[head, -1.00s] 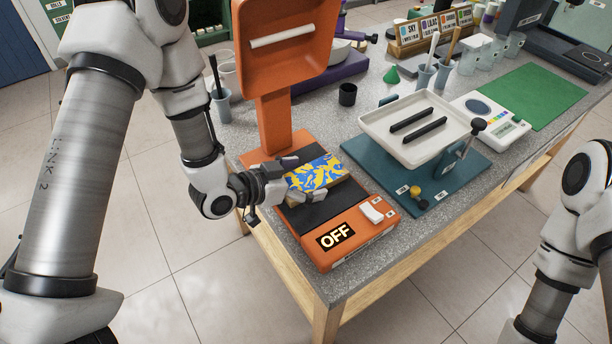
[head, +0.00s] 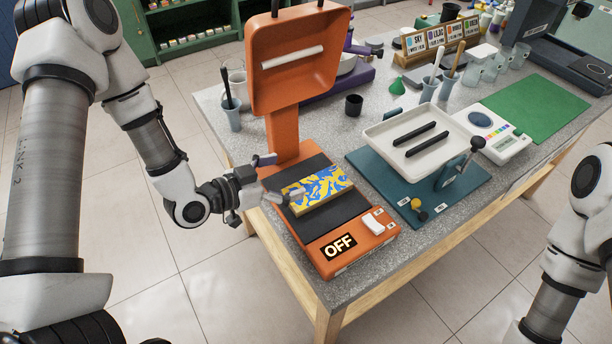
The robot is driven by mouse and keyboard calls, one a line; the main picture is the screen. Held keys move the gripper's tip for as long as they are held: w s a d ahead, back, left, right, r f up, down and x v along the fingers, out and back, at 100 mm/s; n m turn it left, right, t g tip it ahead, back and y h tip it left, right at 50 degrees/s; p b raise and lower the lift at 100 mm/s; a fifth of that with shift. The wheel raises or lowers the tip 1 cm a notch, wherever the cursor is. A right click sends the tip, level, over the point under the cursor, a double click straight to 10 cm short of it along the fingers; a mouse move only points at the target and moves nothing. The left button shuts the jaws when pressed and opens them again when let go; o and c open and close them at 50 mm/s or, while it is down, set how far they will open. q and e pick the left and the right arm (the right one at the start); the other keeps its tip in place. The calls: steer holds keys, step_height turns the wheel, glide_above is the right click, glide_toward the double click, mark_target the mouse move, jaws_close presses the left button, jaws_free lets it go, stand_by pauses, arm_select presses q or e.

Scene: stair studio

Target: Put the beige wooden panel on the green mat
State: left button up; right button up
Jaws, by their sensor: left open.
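The wooden panel (head: 318,190) lies flat on the black pad of the orange press; its top shows a blue and yellow marbled pattern, and its thin side edge looks beige. My left gripper (head: 270,180) is open and empty at the left side of the press, its fingertips close to the panel's left end; I cannot tell whether one touches it. The green mat (head: 540,100) lies flat and bare at the far right of the grey table. My right arm shows at the right edge, but its gripper is out of view.
The orange press (head: 335,262) has its hood (head: 300,85) raised and reads OFF. Between press and mat stand a white tray (head: 385,135) with two black bars on a teal base (head: 375,180), and a white device (head: 497,150). Cups and jars line the back.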

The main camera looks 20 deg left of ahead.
mark_target(315, 188)
arm_select(q)
steer(key=shift+s+d+f+g+p, duration=0.4)
steer(key=shift+s+f+p, duration=0.1)
steer(key=shift+s+p, duration=0.1)
steer(key=shift+s+d+f+g+p, duration=0.3)
steer(key=shift+s+f+g+p, duration=0.1)
steer(key=shift+s+f+p, duration=0.15)
steer(key=p+x, duration=0.1)
steer(key=x, duration=0.6)
steer(key=shift+f, duration=0.15)
steer(key=c, duration=1.3)
steer(key=shift+a, duration=0.1)
steer(key=shift+c, duration=0.2)
arm_select(e)
step_height(315, 188, up, 6)
steer(key=shift+s+r, duration=0.1)
